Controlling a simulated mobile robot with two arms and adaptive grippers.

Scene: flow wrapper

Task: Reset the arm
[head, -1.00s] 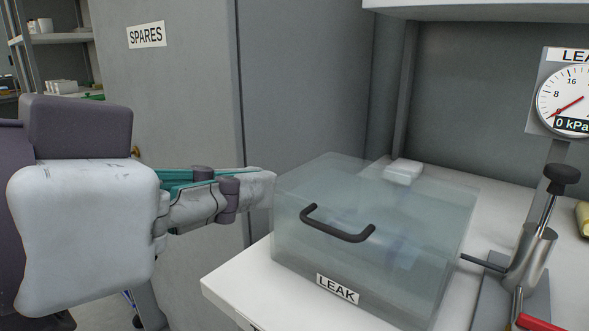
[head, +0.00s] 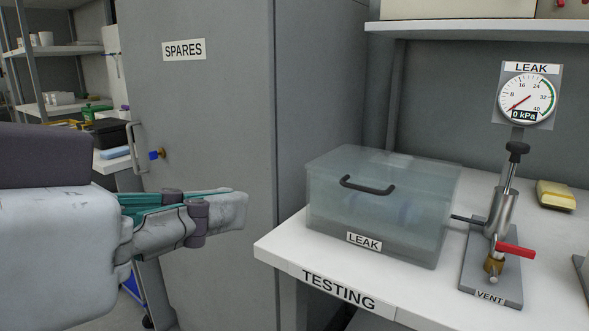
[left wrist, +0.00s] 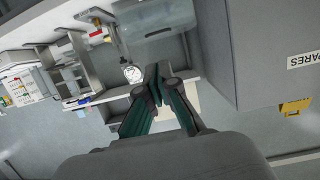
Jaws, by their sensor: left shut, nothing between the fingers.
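My left gripper (head: 240,208) comes in from the left in the head view. It is shut and empty, held in the air in front of the grey spares cabinet and to the left of the testing bench. In the left wrist view its fingers (left wrist: 154,72) are together, with nothing between them. My right gripper is not in view.
A clear box (head: 335,215) labelled LEAK stands on the white testing bench (head: 275,245). Right of it are a vent stand with red lever (head: 515,249), a gauge (head: 527,97) at 0 kPa and a yellow item (head: 556,195). The spares cabinet (head: 215,110) stands behind my gripper.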

